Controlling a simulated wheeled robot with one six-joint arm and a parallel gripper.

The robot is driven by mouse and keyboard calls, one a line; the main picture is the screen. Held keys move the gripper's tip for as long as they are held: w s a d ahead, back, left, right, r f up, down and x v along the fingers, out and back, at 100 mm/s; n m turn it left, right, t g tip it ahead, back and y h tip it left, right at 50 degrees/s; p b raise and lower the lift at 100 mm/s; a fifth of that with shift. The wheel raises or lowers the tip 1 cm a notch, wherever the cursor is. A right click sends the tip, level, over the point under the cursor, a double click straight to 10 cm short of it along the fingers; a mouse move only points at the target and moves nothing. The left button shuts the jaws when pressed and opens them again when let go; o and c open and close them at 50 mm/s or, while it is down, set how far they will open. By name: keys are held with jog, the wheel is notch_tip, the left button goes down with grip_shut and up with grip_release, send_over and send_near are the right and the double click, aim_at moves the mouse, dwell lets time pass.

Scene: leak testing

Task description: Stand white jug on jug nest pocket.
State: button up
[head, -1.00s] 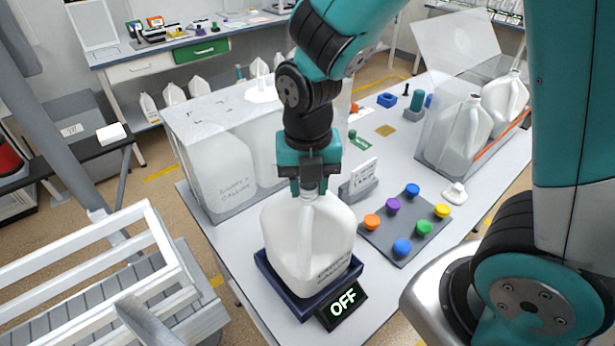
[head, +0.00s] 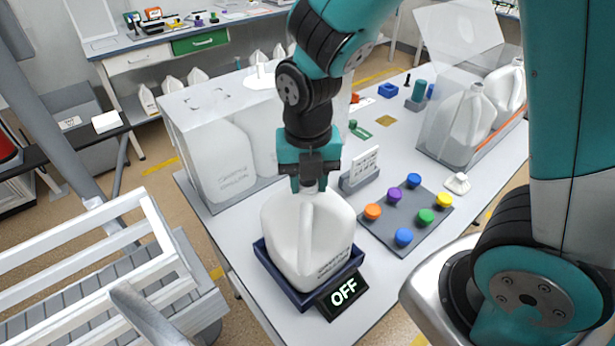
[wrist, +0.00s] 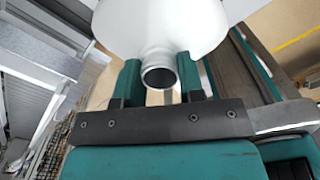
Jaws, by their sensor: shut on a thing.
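The white jug (head: 308,238) is upright in the head view, with its base within the rim of the dark blue jug nest pocket (head: 312,297). Whether its base touches the pocket floor is hidden by the rim. My gripper (head: 309,184) is above the jug and shut on its neck. In the wrist view the jug's neck (wrist: 158,76) lies between the two teal fingers of my gripper (wrist: 160,82). A black sign reading OFF (head: 343,294) is at the pocket's front right.
A clear case with white jugs (head: 222,160) stands behind left. A grey board with several coloured knobs (head: 405,222) lies to the right, beside a small white card stand (head: 360,172). Another clear case with jugs (head: 468,125) is at the back right. A slatted white rack (head: 100,262) is at left.

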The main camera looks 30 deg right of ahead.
jog(key=shift+f, duration=0.3)
jog(key=o, duration=0.9)
notch_tip(320, 180, up, 18)
jog(key=f+b, duration=0.1)
jog(key=b, duration=0.1)
jog(key=s+a+f+m+y, duration=0.1)
jog(key=s+m, duration=0.3)
jog(key=m, duration=0.4)
jog(key=s+a+f+m+y+b, duration=0.1)
jog(key=s+f+m, duration=0.3)
jog(key=m, duration=0.4)
jog(key=s+a+f+m+y, duration=0.2)
jog(key=s+m, duration=0.2)
jog(key=m, duration=0.4)
jog(key=shift+a+f+b, duration=0.15)
jog(key=shift+a+b, duration=0.15)
jog(key=shift+a, duration=0.1)
